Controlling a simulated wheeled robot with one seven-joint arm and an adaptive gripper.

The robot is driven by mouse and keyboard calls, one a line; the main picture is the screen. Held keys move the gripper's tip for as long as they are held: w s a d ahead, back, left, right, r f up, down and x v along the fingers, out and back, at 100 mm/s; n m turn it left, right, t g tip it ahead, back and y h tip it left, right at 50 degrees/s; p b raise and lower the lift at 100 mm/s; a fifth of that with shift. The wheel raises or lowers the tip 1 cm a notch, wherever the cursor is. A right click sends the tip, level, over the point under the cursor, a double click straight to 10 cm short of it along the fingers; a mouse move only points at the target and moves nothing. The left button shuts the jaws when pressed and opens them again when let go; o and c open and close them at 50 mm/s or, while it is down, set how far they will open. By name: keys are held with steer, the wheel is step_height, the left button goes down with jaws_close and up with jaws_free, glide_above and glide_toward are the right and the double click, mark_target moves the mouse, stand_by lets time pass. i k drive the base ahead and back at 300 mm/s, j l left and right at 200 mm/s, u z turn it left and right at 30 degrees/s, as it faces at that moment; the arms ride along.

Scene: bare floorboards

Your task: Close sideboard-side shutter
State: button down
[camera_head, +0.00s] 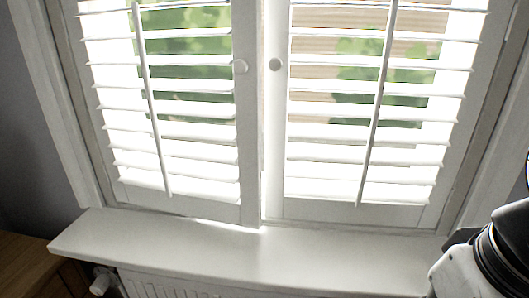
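A pair of white louvred shutters fills the window. The left shutter (249,150) is on the side of a wooden surface, likely the sideboard (30,262), at the lower left. A bright gap shows along its inner edge and under its lower inner corner, so it looks slightly ajar. Part of my arm shows at the lower right, apart from both shutters. My gripper is not in view.
A bare white windowsill (230,255) juts out below the shutters. A white radiator (165,287) with a valve (102,280) is under it. Thin vertical tilt rods cross the louvres of both panels. The space before the shutters is clear.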

mark_target(210, 191)
steer(key=i+j+z, duration=0.2)
steer(key=z, duration=0.15)
steer(key=i+j+z, duration=0.15)
steer(key=j+z, duration=0.2)
